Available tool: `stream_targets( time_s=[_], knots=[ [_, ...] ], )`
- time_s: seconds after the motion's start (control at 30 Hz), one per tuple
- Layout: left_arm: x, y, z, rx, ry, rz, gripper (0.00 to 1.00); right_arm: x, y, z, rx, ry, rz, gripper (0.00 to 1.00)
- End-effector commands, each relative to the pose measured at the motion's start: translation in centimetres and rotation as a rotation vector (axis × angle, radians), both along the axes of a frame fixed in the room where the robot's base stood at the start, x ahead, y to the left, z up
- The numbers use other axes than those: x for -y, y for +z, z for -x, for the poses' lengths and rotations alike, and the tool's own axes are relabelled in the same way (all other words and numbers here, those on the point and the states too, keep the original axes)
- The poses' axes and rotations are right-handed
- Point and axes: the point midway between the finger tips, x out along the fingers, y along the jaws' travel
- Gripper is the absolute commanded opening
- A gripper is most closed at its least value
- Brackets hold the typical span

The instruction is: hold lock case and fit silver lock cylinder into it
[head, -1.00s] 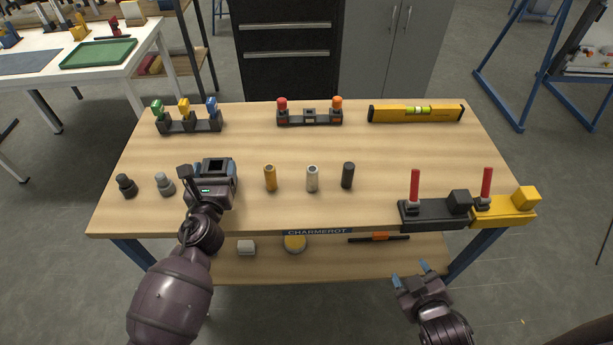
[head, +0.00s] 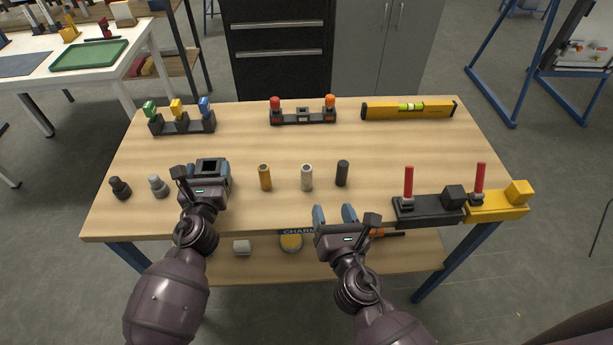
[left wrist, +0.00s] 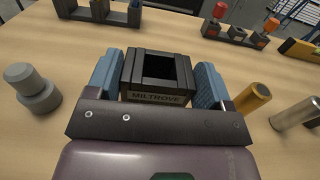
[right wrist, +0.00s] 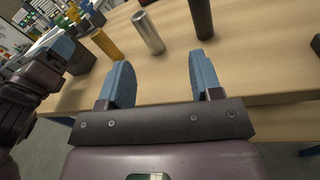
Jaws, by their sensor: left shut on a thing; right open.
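The lock case is a dark block with a square opening on top and a "MILTROVE" label (left wrist: 158,97). My left gripper (head: 209,177) is shut on it, with blue fingers on both sides, at the left part of the table. The silver lock cylinder (head: 307,177) stands upright on the table, between a brass cylinder (head: 265,177) and a black cylinder (head: 342,173). It also shows in the right wrist view (right wrist: 148,32). My right gripper (head: 335,215) is open and empty at the table's front edge, short of the silver cylinder and apart from it.
Two knobbed pieces, dark (head: 120,188) and grey (head: 158,186), stand at the left. A black fixture (head: 425,208) and a yellow fixture (head: 495,205) with red rods stand at the right front. Racks (head: 182,124) and a yellow level (head: 408,108) lie at the back.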

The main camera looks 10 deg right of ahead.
Motion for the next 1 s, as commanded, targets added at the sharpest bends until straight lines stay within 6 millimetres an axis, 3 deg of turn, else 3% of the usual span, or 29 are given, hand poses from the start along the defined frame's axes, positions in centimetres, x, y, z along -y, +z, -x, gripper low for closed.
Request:
stream_targets(
  time_s=[0.1, 0.27, 0.6, 1.0],
  knots=[
    [0.0, 0.0, 0.0, 0.0, 0.0, 0.0, 0.37, -1.0, 0.4, -0.5, 0.043, 0.029, 0.142, 0.59],
    [0.0, 0.0, 0.0, 0.0, 0.0, 0.0, 0.37, -1.7, 0.6, -1.1, 0.067, 0.046, 0.225, 0.59],
    [0.0, 0.0, 0.0, 0.001, 0.0, 0.0, 0.37, -2.5, 0.6, -5.9, 0.069, 0.047, 0.23, 0.59],
    [0.0, 0.0, 0.0, 0.0, 0.0, 0.0, 0.37, -3.4, 0.6, -8.9, 0.069, 0.047, 0.227, 0.59]
  ],
)
